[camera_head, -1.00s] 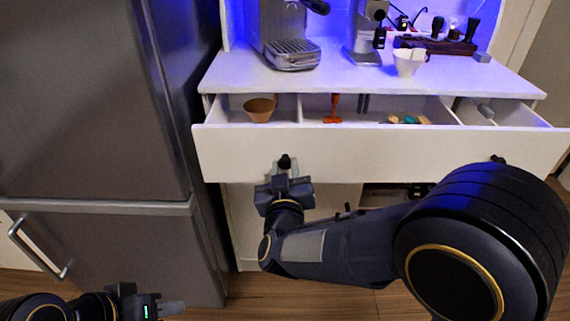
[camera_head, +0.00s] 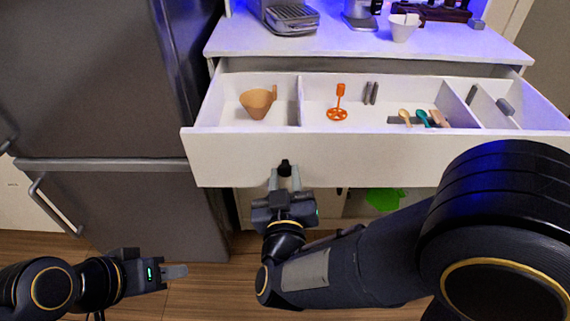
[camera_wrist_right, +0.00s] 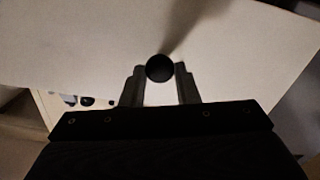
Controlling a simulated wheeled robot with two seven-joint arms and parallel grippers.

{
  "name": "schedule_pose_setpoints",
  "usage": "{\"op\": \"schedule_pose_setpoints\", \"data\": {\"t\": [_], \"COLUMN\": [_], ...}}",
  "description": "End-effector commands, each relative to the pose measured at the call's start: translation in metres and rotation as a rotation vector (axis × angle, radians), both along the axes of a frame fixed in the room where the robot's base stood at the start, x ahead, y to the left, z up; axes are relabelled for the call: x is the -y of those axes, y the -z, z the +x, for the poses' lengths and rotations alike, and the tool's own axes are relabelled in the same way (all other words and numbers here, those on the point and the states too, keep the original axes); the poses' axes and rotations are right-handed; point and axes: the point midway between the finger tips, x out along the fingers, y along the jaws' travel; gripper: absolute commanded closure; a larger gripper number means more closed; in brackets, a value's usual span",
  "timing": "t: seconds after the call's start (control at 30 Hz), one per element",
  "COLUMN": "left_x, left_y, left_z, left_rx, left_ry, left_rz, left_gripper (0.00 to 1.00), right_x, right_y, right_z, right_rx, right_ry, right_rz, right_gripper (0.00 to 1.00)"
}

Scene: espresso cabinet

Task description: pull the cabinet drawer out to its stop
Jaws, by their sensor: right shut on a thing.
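The white cabinet drawer (camera_head: 370,160) stands well out from the cabinet, and its compartments show from above. A round black knob (camera_head: 284,167) sits on the left part of its front. My right gripper (camera_head: 285,178) is shut on this knob; in the right wrist view the knob (camera_wrist_right: 160,68) lies between the two fingertips. The drawer's right-hand end is partly behind my right arm. My left gripper (camera_head: 174,271) is low at the left, away from the drawer and touching nothing; its finger gap cannot be made out.
The drawer holds a tan cone cup (camera_head: 257,103), an orange tool (camera_head: 338,104) and several small spoons. A grey fridge (camera_head: 100,85) stands close on the left. Wooden floor is free below.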

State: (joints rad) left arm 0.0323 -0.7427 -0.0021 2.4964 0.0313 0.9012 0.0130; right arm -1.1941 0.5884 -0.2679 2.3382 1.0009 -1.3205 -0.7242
Motion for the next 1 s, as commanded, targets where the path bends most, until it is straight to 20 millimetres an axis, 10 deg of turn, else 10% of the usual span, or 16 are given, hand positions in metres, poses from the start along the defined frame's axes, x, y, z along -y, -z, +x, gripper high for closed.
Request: {"op": "schedule_pose_setpoints", "data": {"t": [0.63, 0.67, 0.7, 1.0], "left_x": [0.0000, 0.0000, 0.0000, 0.0000], "left_y": [-0.0016, -0.0016, -0.0016, -0.0017], "left_z": [0.0000, 0.0000, 0.0000, 0.0000], "left_rx": [0.000, 0.000, 0.000, 0.000], "left_ry": [0.000, 0.000, 0.000, 0.000], "left_rz": [0.000, 0.000, 0.000, 0.000], "left_gripper": [0.64, 0.64, 0.64, 0.64], "right_x": [-0.0007, -0.0007, -0.0007, -0.0003], "right_y": [0.0020, 0.0020, 0.0020, 0.0006], "right_z": [-0.0142, -0.0142, -0.0140, -0.0126], "right_rx": [-0.005, -0.005, -0.005, -0.001], "right_ry": [-0.005, -0.005, -0.005, -0.002], "right_rz": [-0.002, -0.002, -0.002, 0.000], "right_gripper": [1.00, 0.68, 0.63, 0.50]}}
